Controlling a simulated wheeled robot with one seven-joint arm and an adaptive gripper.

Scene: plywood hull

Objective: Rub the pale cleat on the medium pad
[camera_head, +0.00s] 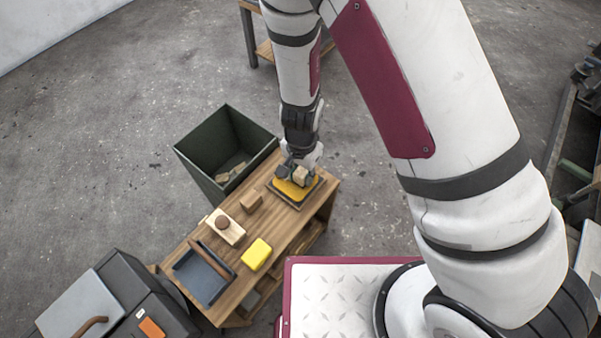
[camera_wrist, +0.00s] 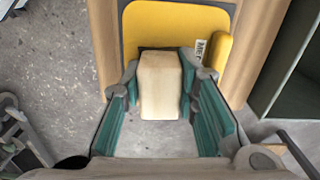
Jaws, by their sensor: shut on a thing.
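My gripper (camera_wrist: 160,88) is shut on the pale cleat (camera_wrist: 161,82), a light wood block, with a teal-lined finger on each side of it. In the head view my gripper (camera_head: 297,171) is at the far right end of the bench, and the cleat (camera_head: 300,175) shows there. The medium pad (camera_wrist: 140,28) is yellow, with a white label (camera_wrist: 201,49) partly readable as "ME". The pad (camera_head: 290,192) lies on a dark-edged base below my gripper. The cleat overlaps the pad in both views; I cannot tell whether they touch.
On the wooden bench (camera_head: 282,220) are a small brown block (camera_head: 251,202), a pale block with a brown knob (camera_head: 228,232), a yellow block (camera_head: 256,255) and a grey tray (camera_head: 203,280). A dark green bin (camera_head: 205,172) stands beside it. A black case (camera_head: 150,305) is lower left.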

